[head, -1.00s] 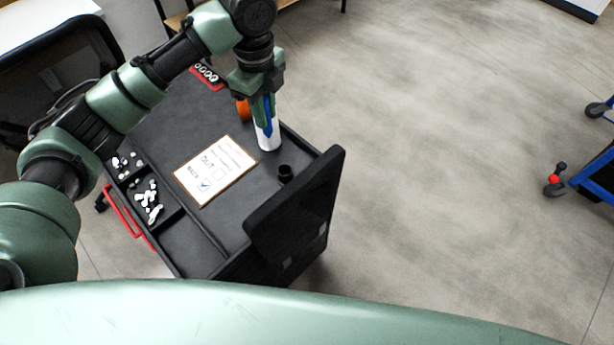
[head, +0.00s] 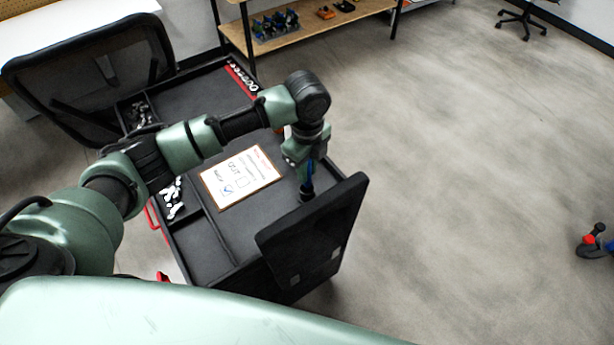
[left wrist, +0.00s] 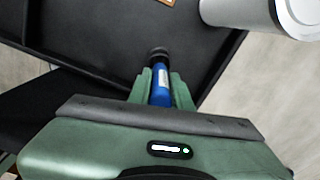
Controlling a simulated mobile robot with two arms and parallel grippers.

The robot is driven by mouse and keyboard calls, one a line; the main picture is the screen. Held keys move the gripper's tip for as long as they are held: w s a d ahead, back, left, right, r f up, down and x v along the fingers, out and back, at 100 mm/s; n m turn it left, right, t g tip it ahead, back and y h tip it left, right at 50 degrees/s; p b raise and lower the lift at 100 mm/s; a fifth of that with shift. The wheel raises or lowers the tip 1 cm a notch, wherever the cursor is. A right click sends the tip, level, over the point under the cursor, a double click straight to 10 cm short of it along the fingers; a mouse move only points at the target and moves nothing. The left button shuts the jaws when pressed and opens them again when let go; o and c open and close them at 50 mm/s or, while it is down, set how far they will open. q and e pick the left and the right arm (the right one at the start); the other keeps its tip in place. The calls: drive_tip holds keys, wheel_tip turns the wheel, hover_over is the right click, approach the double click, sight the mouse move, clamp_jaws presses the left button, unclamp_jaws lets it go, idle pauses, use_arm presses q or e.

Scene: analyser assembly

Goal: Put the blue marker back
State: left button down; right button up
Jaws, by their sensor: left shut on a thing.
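My left gripper (head: 305,165) is shut on the blue marker (head: 308,180) above the right side of the cart top. In the left wrist view the blue marker (left wrist: 160,88) stands between the green fingers, and a dark round piece (left wrist: 157,54) shows at its far end. In the head view the marker's lower end meets the small black holder (head: 306,194). I cannot tell whether it is inside the holder or just over it. A clipboard sheet (head: 240,177) with a blue tick in its lower box lies to the left. My right gripper is out of view.
The black cart top (head: 228,130) has a tilted black screen (head: 318,232) close to the gripper at its near right edge. A white cylinder (left wrist: 262,14) stands nearby in the left wrist view. Small white pieces (head: 172,198) fill a left compartment.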

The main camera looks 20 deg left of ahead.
use_arm(q)
wheel_tip(320, 180, down, 4)
drive_tip(key=shift+s+r+p, duration=0.1)
drive_tip(key=shift+r+p, duration=0.15)
drive_tip(key=shift+p, duration=0.05)
drive_tip(key=shift+f, duration=0.45)
drive_tip(key=c, duration=1.3)
unclamp_jaws()
drive_tip(key=shift+f, duration=0.15)
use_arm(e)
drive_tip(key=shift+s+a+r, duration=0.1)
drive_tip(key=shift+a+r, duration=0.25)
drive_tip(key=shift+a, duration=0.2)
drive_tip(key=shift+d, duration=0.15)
use_arm(q)
drive_tip(key=shift+r, duration=0.4)
wheel_tip(320, 180, up, 12)
drive_tip(key=shift+f+b, duration=0.2)
drive_tip(key=shift+b, duration=0.7)
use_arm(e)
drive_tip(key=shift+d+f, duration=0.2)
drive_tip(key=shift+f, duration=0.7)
